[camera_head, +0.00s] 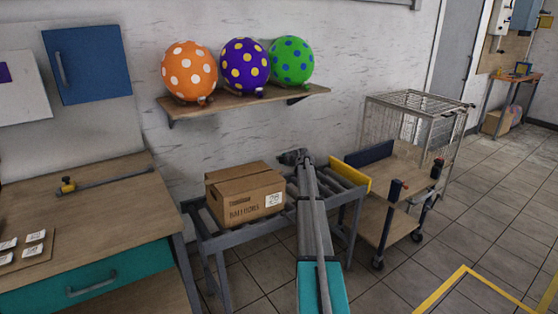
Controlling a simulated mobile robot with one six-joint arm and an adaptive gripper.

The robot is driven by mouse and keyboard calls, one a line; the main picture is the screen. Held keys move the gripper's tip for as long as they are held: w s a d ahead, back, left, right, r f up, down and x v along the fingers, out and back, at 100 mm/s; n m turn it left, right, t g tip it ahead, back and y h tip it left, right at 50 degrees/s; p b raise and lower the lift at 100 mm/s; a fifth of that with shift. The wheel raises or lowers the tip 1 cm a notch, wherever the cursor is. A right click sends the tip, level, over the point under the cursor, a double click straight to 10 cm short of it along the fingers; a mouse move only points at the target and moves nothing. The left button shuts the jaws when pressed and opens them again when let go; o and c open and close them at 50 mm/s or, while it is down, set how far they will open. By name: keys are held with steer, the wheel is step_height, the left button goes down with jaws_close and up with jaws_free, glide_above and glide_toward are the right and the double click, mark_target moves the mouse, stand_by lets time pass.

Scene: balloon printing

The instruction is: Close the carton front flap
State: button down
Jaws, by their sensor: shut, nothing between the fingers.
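A brown cardboard carton (243,194) sits on the roller conveyor (225,237) in the middle of the view. It has a white label marked 26 and dark printing on its front side. Its top looks covered, but I cannot make out the state of the front flap at this size. My gripper (289,158) is small and dark, at the far end of my arm. It is shut and empty, just past the carton's back right corner. Whether it touches the carton cannot be told.
A yellow stop plate (350,174) closes the conveyor's right end. A wooden cart (392,173) stands right of it, before a wire cage (415,122). A workbench (85,214) is at left. A wall shelf (243,101) holds orange, purple and green dotted balloons. The floor at right is open.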

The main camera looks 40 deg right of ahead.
step_height(320, 180, up, 11)
steer(key=p, duration=1)
steer(key=shift+s+d+r+p, duration=0.15)
steer(key=shift+d+p, duration=0.15)
steer(key=shift+d, duration=0.1)
